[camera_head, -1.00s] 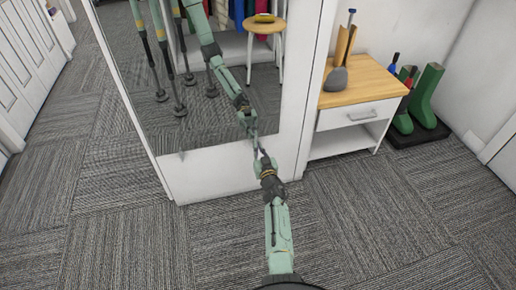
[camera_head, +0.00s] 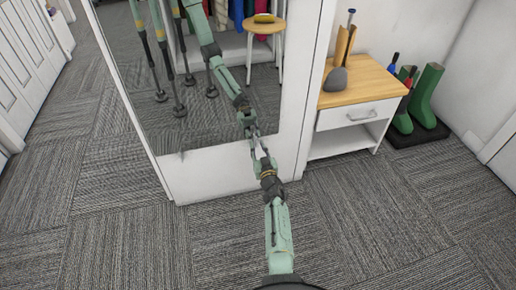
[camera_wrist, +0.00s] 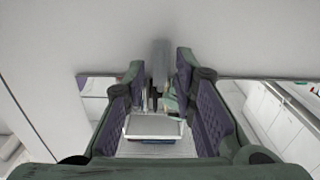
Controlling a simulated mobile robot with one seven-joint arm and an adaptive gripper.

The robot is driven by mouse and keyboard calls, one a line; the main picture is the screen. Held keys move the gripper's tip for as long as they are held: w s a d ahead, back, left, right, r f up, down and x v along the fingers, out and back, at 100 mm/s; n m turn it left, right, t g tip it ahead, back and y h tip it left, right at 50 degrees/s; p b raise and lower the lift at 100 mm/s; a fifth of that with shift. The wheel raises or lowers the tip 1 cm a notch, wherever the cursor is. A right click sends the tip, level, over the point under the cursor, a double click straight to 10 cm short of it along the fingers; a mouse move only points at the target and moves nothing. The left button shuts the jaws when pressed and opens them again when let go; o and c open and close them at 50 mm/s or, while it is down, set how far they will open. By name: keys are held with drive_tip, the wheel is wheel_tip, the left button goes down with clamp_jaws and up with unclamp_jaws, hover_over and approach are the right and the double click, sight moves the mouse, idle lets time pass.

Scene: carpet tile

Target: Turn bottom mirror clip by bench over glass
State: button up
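The mirror (camera_head: 215,128) is set in a white panel, its lower edge above a white strip (camera_head: 215,175). A small grey upright clip (camera_wrist: 160,58) shows in the wrist view at the mirror's edge, between my fingertips. The clip is too small and covered by my gripper to make out in the head view. My gripper (camera_head: 254,138) is at the mirror's bottom edge, on the side nearer the bench. In the wrist view my gripper (camera_wrist: 159,75) is open, with a purple-padded finger on each side of the clip. I cannot tell whether either finger touches it.
A wood-topped bench (camera_head: 362,86) with a drawer stands right of the mirror panel, with a grey object (camera_head: 336,80) on it. Green boots (camera_head: 428,92) stand on a dark tray at right. Carpet in front is clear. The mirror reflects my arm and a stool.

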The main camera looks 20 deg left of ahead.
sight(255, 123)
wheel_tip(255, 123, up, 7)
drive_tip(key=shift+w+d+f, duration=0.1)
drive_tip(key=shift+f, duration=0.1)
drive_tip(key=shift+r, duration=1.7)
